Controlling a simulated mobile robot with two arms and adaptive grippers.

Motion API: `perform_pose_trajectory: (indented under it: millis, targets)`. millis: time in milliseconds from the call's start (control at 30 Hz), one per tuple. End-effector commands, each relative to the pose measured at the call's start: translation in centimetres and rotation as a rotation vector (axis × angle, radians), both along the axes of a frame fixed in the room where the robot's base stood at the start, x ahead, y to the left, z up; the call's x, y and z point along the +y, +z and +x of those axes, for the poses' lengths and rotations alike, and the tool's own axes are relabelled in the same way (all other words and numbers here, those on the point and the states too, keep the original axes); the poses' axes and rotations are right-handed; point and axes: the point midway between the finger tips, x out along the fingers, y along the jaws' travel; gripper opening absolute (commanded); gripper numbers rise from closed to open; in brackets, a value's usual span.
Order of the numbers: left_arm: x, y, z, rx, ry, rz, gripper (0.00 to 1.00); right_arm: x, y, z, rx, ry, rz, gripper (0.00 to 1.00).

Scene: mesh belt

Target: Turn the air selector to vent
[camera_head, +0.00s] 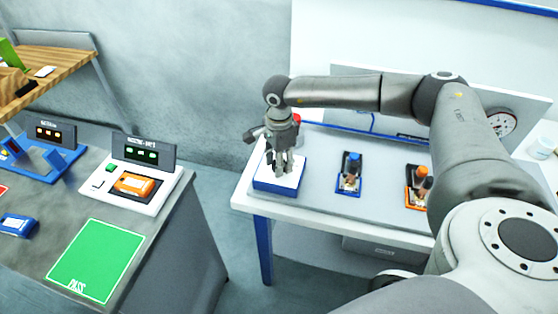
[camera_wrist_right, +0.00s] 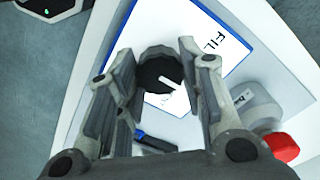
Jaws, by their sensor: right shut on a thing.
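The air selector is a round dark knob (camera_wrist_right: 158,70) with a white pointer, on a white plate (camera_wrist_right: 205,25) with a blue edge. In the wrist view the pointer slants toward the lower right. Printed letters starting "FIL" show on the plate; no "vent" label is readable. In the head view the blue-sided selector box (camera_head: 275,187) stands at the left end of the white bench. My right gripper (camera_head: 283,170) points down over it and mostly hides the knob there. My left gripper is out of view.
A red-capped grey fitting (camera_wrist_right: 282,148) sits close beside the right gripper. Blue-topped (camera_head: 352,162) and orange-topped (camera_head: 420,172) units stand further right on the bench (camera_head: 315,193). A gauge (camera_head: 502,123) is behind. A separate table with a green PASS mat (camera_head: 95,262) stands left, across a gap.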

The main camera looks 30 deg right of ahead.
Motion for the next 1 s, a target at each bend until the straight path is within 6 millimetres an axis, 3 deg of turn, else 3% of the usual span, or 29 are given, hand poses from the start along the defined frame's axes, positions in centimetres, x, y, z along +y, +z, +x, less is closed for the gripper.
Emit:
perform_pose_trajectory:
  millis: [367,1000]
  targets:
    - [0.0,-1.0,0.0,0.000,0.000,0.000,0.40,0.0,-0.2,0.0,-0.001,-0.117,0.002,0.12]
    - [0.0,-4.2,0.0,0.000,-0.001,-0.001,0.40,0.0,-0.1,0.1,-0.003,-0.626,0.000,0.12]
